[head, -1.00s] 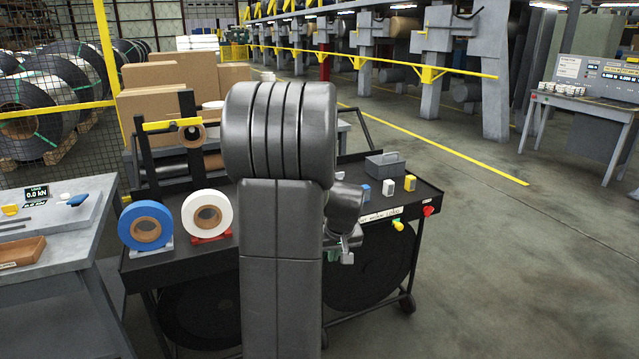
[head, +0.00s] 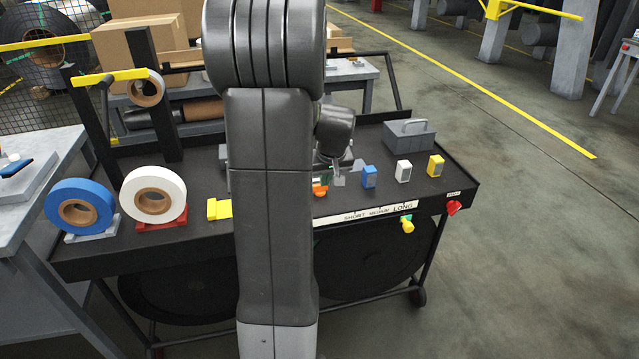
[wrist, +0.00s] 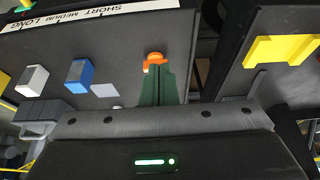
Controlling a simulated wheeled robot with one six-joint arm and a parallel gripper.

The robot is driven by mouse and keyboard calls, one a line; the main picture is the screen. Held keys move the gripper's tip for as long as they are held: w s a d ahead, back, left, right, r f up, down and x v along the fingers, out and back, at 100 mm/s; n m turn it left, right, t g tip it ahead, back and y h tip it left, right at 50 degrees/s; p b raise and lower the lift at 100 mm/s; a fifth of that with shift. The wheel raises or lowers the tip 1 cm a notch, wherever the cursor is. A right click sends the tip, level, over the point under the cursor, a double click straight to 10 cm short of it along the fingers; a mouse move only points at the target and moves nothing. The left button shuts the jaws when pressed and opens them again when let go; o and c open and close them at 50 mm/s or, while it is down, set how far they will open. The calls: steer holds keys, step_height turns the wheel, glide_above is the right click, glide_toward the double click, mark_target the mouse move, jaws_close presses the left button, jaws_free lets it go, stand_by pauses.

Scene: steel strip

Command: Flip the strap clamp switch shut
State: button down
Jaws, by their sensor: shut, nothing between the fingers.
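No label names the strap clamp switch, so I cannot tell for sure which part it is. A small orange piece (head: 320,188) sits on the black cart top (head: 285,222), partly beside my arm. In the wrist view the orange piece (wrist: 154,58) shows just beyond the tips of my gripper (wrist: 155,72). My gripper's green fingers are together with nothing between them. Whether they touch the orange piece is unclear. In the head view my gripper (head: 323,177) is small and partly hidden by my arm.
Blue (head: 370,176), white (head: 404,171) and yellow (head: 436,165) blocks stand right of the orange piece. A grey handled box (head: 408,137) is behind them. Blue (head: 80,203) and white (head: 154,195) rolls stand left. Red (head: 454,208) and yellow (head: 407,225) knobs are on the front edge.

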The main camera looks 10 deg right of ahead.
steer(key=x, duration=0.9)
steer(key=shift+w+f, duration=0.1)
steer(key=shift+f, duration=0.25)
steer(key=w+p, duration=0.1)
steer(key=w, duration=0.2)
steer(key=shift+w+f, duration=0.1)
steer(key=shift+w, duration=0.5)
